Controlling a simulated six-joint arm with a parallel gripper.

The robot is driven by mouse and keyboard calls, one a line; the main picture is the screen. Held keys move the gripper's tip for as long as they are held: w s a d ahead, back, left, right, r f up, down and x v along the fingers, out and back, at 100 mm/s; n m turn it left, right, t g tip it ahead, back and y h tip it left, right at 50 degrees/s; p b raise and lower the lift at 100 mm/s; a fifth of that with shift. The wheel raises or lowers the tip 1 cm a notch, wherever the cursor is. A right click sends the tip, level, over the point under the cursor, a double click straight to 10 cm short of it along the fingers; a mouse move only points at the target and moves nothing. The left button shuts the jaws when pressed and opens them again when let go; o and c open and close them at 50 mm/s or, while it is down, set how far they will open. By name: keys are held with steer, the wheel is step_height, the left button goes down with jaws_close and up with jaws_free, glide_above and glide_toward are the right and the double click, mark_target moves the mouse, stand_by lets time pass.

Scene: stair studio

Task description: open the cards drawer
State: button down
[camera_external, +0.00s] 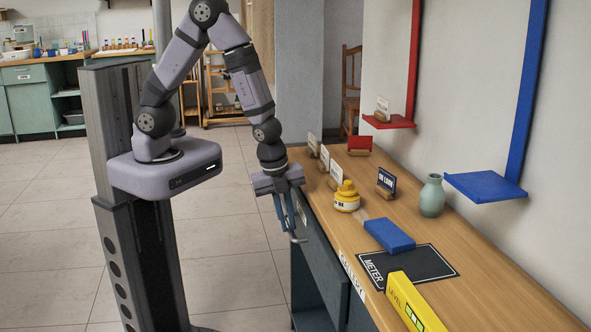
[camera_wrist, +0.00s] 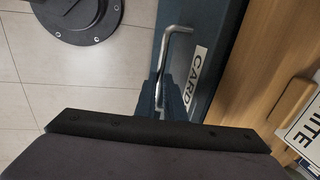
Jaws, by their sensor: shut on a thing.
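The cards drawer (camera_wrist: 216,62) shows in the wrist view as a dark blue front under the wooden counter edge, with a white label (camera_wrist: 196,76) reading "CARD", its end hidden. Its metal bar handle (camera_wrist: 169,50) stands out from the front. My gripper (camera_wrist: 168,104) is shut on the near part of this handle; the far bend stays clear of the fingers. In the external view my gripper (camera_external: 291,222) points down at the counter's left side, with a bit of the handle (camera_external: 299,240) showing past its fingertips. I cannot tell whether the drawer stands out from the cabinet.
The counter (camera_external: 372,222) holds a yellow jar (camera_external: 346,198), a blue block (camera_external: 389,235), a black mat (camera_external: 432,268), a yellow bar (camera_external: 413,304), a green vase (camera_external: 432,196) and card stands. Red (camera_external: 388,121) and blue (camera_external: 485,186) shelves hang at right.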

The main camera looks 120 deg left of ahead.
steer(key=shift+s+d+b, duration=0.3)
steer(key=shift+s+d, duration=0.5)
steer(key=c, duration=1.8)
jaws_free()
steer(key=shift+c, duration=0.2)
steer(key=shift+r, duration=0.1)
step_height(320, 180, up, 7)
steer(key=d+p, duration=0.1)
steer(key=p, duration=0.2)
steer(key=shift+s+p, duration=0.3)
steer(key=shift+s, duration=0.15)
